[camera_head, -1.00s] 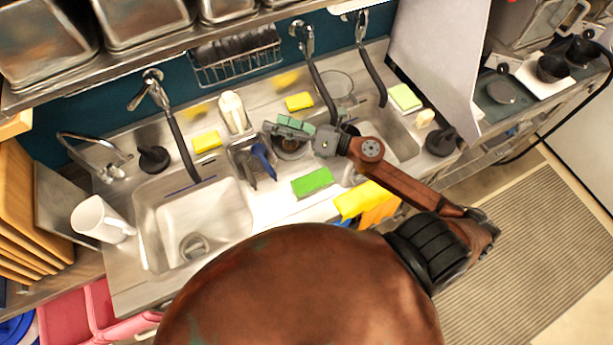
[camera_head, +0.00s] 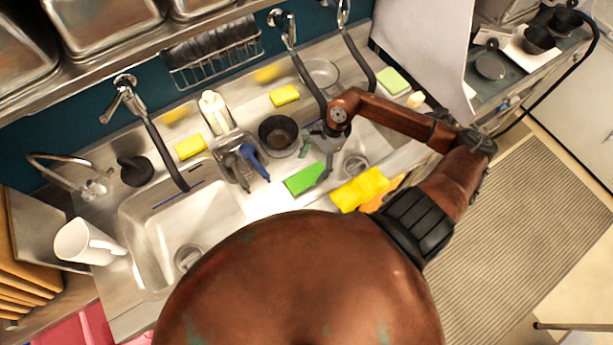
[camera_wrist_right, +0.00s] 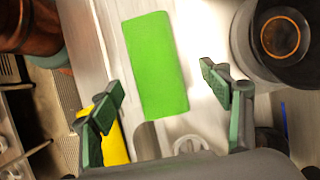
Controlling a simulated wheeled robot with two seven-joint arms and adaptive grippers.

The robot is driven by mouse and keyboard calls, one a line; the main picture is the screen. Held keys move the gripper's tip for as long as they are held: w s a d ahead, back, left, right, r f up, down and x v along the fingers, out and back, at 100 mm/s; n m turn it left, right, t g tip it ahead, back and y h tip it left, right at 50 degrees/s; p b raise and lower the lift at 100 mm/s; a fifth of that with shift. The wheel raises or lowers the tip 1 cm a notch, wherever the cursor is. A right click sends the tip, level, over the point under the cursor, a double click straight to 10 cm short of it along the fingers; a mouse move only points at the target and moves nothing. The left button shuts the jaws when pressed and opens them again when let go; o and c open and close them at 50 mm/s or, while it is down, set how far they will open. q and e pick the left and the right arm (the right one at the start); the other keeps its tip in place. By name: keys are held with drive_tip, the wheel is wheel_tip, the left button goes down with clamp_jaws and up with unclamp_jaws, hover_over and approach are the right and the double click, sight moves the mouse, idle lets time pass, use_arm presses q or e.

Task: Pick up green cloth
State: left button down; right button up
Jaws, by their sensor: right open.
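The flat, bright green cloth (camera_head: 301,181) lies on the metal counter between the two sink basins, left of a yellow cloth. My right gripper (camera_head: 316,158) hangs just beyond the cloth's upper right end, fingers pointing down. In the right wrist view, the green cloth (camera_wrist_right: 153,60) is seen whole between the two spread fingers of my right gripper (camera_wrist_right: 162,94). The fingers are open, empty, and do not appear to touch the cloth. My left gripper is not in view.
A yellow cloth (camera_head: 360,189) lies at the counter's front edge. A dark round bowl (camera_head: 278,133) and a metal holder with blue-handled tools (camera_head: 236,167) stand close left. Taps with hanging hoses rise behind. A sink basin (camera_head: 150,215) is at left.

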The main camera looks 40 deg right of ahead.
sight(307, 175)
drive_tip(key=x, duration=0.1)
drive_tip(key=p+x, duration=0.1)
drive_tip(key=x, duration=0.1)
drive_tip(key=shift+s+a+f, duration=0.2)
drive_tip(key=shift+s+a, duration=0.05)
drive_tip(key=shift+a+f, duration=0.1)
drive_tip(key=shift+f, duration=0.3)
drive_tip(key=c, duration=1.2)
drive_tip(key=shift+c, duration=0.2)
